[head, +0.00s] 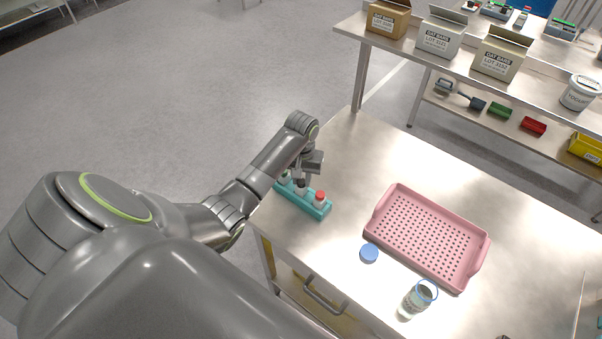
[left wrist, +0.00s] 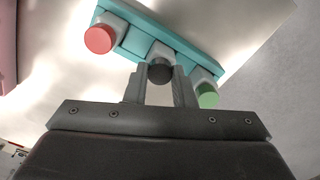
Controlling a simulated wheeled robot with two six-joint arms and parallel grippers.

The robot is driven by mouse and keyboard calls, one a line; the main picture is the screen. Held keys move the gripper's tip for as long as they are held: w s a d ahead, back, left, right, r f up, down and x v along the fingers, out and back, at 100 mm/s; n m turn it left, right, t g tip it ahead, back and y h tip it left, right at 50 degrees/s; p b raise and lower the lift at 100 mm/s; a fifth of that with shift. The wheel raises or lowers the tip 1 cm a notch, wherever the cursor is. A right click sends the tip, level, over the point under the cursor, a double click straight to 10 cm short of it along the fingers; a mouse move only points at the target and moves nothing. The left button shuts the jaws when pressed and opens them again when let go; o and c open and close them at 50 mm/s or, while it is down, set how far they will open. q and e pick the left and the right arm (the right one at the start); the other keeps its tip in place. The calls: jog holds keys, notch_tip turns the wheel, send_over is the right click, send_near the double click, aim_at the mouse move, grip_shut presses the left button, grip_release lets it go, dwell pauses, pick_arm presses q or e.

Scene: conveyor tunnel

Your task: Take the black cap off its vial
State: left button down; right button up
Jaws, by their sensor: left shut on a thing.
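A teal rack (head: 306,202) stands near the left corner of the steel table and holds vials in a row. The red-capped vial (head: 320,198) is at its right end. The black cap (left wrist: 160,72) is on the middle vial, and the green cap (left wrist: 208,97) is at the other end. My left gripper (head: 303,182) is shut on the black cap, one finger on each side of it in the left wrist view (left wrist: 160,82). In the head view the gripper partly hides the cap. My right gripper is out of view.
A pink perforated tray (head: 378,212) lies on the table to the right. A blue lid (head: 369,253) and a glass jar (head: 418,298) stand in front of it. Boxes (head: 440,35) stand on a farther bench. The table behind the rack is clear.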

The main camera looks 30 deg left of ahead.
pick_arm(q)
jog(key=shift+n, duration=2.1)
jog(key=n, duration=0.3)
jog(key=shift+n, duration=1)
jog(key=shift+n, duration=0.9)
jog(key=n, duration=0.3)
jog(key=shift+n, duration=0.3)
